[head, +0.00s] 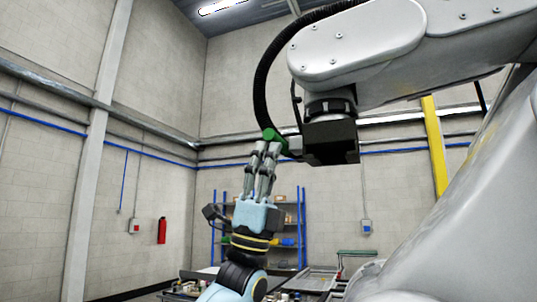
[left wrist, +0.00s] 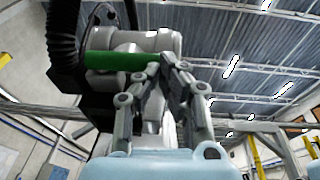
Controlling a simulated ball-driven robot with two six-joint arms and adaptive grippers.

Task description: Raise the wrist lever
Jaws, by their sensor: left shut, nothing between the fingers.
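The wrist lever is a green bar (head: 270,134) beside the black block (head: 331,140) at the wrist of a big white robot arm (head: 360,45). In the left wrist view the green lever (left wrist: 118,61) lies nearly level, its right end close to my fingertips. My left gripper (head: 266,148) points up from below, with its fingertips just under the lever in the head view. It also shows in the left wrist view (left wrist: 162,66), shut and empty. I cannot tell whether the fingertips touch the lever. My right gripper is not in view.
A thick black hose (head: 262,85) curves close to the left of the lever. A blue shelf rack (head: 300,228) stands at the back wall, with metal trays (head: 310,281) low in front. A yellow post (head: 434,145) rises on the right. The space left of my gripper is clear.

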